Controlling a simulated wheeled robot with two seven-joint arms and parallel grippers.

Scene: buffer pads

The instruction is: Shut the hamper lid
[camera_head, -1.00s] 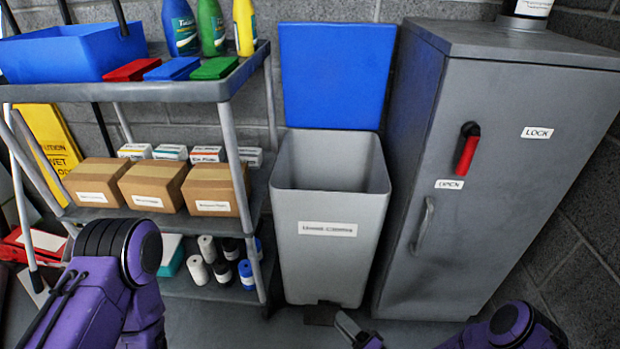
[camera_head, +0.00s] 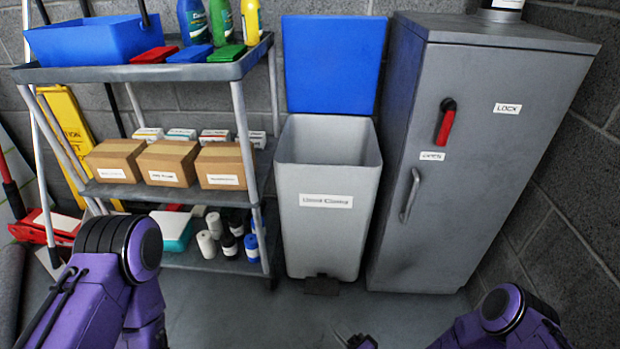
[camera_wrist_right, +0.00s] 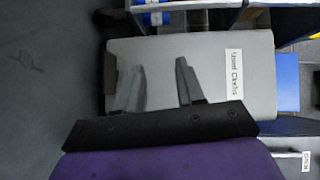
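The hamper (camera_head: 325,240) is a tall light grey bin with a white label. Its blue lid (camera_head: 331,62) is open and stands upright behind the rim, against the wall. A dark pedal (camera_head: 321,285) juts out at the hamper's foot. In the head view my right gripper (camera_head: 361,342) barely shows at the bottom edge, low and in front of the hamper. In the right wrist view my right gripper (camera_wrist_right: 160,64) is open and empty, its fingers apart in front of the hamper (camera_wrist_right: 225,65). My left arm shows at lower left, but its gripper is out of view.
A grey shelf cart (camera_head: 150,72) with bottles, boxes and rolls stands left of the hamper. A grey cabinet (camera_head: 470,170) with a red handle (camera_head: 445,124) stands close on the right. The floor (camera_head: 270,320) in front of the hamper is clear.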

